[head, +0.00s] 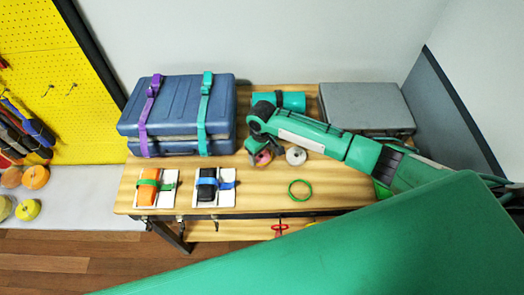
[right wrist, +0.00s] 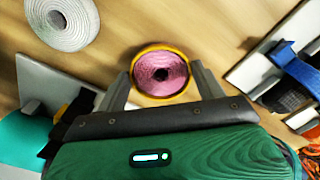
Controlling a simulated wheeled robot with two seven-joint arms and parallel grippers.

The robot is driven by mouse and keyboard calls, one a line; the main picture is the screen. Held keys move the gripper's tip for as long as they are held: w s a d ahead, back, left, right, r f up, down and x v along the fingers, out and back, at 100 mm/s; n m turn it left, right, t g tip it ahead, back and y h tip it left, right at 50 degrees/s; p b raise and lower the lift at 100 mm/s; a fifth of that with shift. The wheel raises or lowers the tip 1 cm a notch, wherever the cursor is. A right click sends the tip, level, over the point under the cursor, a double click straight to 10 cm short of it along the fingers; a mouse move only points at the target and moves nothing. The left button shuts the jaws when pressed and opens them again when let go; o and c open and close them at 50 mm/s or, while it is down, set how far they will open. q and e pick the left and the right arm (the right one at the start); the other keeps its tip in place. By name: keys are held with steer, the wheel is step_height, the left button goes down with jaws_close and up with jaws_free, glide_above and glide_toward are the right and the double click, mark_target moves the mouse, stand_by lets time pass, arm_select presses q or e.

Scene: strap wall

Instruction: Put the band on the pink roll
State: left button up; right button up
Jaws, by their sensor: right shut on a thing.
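The pink roll (right wrist: 161,73) stands on the wooden table, and part of it shows in the head view (head: 263,158) beside my right gripper. A yellow-orange band (right wrist: 147,50) forms a ring around the pink roll as seen from above in the right wrist view. How far down the roll it sits I cannot tell. My right gripper (right wrist: 161,82) is shut on the band, with one finger on each side of it. The gripper and arm hide part of the roll in the head view. My left gripper is not in view.
A grey-white roll (head: 296,156) stands just right of the pink roll. A strapped blue case (head: 180,115), a grey case (head: 365,107) and a teal roll (head: 292,101) are behind. Strapped orange (head: 147,192) and black blocks (head: 207,190) lie front left.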

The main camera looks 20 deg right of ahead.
steer(key=shift+f, duration=0.45)
stand_by(0.7)
steer(key=shift+p, duration=0.3)
steer(key=o, duration=1)
step_height(320, 180, up, 5)
steer(key=p, duration=0.5)
steer(key=shift+r+p, duration=0.2)
steer(key=shift+p, duration=0.1)
steer(key=shift+r+p, duration=0.7)
steer(key=shift+r, duration=0.6)
